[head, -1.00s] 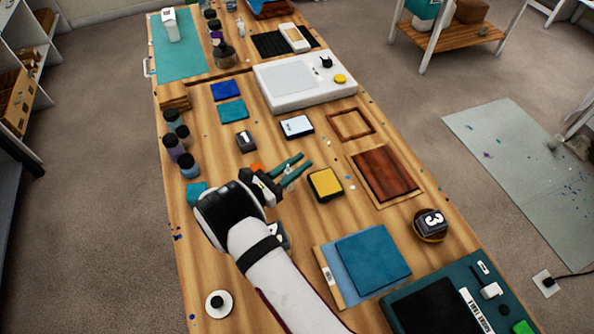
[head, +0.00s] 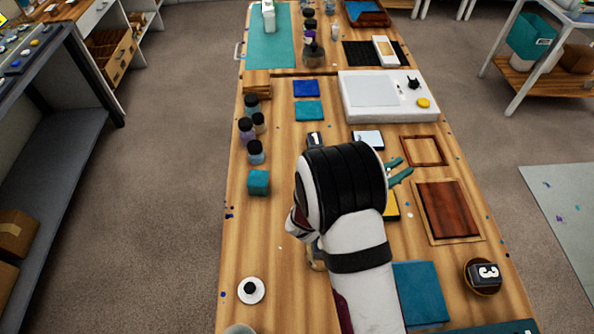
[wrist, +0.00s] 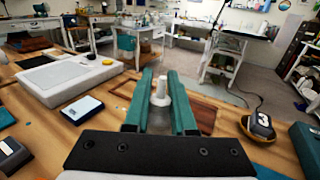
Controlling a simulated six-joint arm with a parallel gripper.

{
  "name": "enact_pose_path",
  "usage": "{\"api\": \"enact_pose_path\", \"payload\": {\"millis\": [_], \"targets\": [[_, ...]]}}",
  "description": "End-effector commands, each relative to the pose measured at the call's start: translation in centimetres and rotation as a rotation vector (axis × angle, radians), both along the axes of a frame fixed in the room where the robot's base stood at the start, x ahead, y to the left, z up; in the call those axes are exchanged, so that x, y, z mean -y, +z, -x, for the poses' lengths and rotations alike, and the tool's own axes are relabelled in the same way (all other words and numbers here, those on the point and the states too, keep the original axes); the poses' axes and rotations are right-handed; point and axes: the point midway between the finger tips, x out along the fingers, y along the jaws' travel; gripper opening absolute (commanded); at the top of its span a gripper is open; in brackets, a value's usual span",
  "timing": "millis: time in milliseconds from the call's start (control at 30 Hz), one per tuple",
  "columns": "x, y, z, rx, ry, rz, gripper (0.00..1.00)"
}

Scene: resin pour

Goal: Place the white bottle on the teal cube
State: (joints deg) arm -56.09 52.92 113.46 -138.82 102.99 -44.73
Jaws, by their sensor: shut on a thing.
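The teal cube (head: 258,182) sits on the wooden table, left of my arm in the head view, its top bare. My gripper (wrist: 160,84) is shut on the white bottle (wrist: 161,92), which is upright between the teal fingers in the wrist view. In the head view one teal finger (head: 400,174) shows past my wrist, right of the cube. The bottle is hidden there behind my arm. The cube is not seen in the wrist view.
Dark-capped bottles (head: 247,130) stand just beyond the cube. A white-and-black round item (head: 251,290) lies nearer on the left. A white device (head: 385,96), a wooden frame (head: 424,150) and a dark wood panel (head: 448,210) lie right. Table is clear around the cube's near side.

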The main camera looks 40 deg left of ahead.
Motion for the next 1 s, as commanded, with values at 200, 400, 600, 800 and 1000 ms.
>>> {"api": "enact_pose_path", "payload": {"millis": [200, 400, 600, 800, 1000], "targets": [[-11.2, 0.4, 2.3, -0.009, 0.281, -0.010, 0.00], [-22.4, 1.5, 7.5, -0.001, 0.575, -0.007, 0.00], [-28.0, 2.4, 11.7, 0.010, 0.737, 0.004, 0.00], [-28.9, -0.9, 12.5, 0.010, 0.765, 0.010, 0.00], [-28.8, -4.9, 12.4, 0.011, 0.763, 0.008, 0.00]]}}
